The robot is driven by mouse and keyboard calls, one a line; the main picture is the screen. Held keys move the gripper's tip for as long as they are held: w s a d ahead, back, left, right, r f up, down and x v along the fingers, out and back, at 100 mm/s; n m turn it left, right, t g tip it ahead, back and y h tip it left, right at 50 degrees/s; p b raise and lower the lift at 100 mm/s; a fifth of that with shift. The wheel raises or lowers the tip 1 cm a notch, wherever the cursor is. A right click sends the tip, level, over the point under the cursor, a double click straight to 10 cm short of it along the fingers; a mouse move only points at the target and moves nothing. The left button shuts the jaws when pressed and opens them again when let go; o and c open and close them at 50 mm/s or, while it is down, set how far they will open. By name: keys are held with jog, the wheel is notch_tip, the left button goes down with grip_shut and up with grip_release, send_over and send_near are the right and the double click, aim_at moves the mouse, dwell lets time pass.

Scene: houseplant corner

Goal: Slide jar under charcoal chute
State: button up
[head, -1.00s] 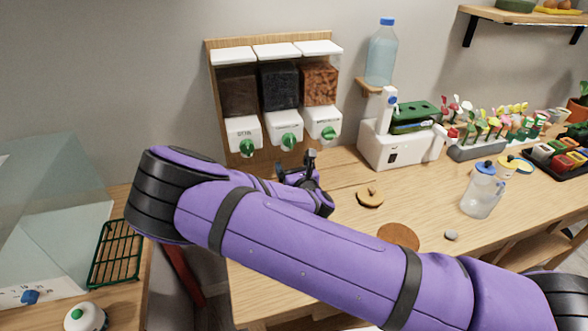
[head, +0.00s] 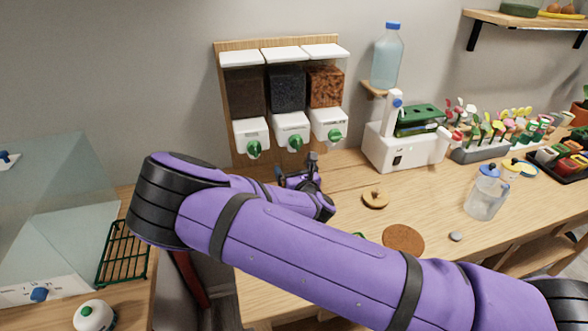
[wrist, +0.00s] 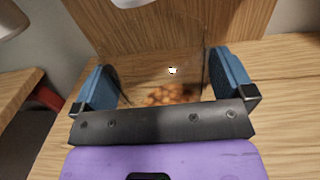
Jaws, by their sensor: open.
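The charcoal dispenser (head: 288,88) is the middle of three wall hoppers, with black contents. Its white chute (head: 291,126) has a green knob. A clear jar (wrist: 150,78) with brown pellets at its bottom shows faintly in the wrist view. It stands between the two blue finger pads of my gripper (wrist: 165,86); whether they touch it is unclear. My gripper also shows in the head view (head: 302,172), at table height below and slightly right of the charcoal chute. The jar cannot be made out in the head view.
A dark-filled hopper (head: 244,92) and a bark-filled hopper (head: 326,87) flank the charcoal. A white machine (head: 402,150) stands right of them. A green rack (head: 124,250) is at left.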

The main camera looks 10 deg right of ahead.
jog(key=shift+v, duration=3.55)
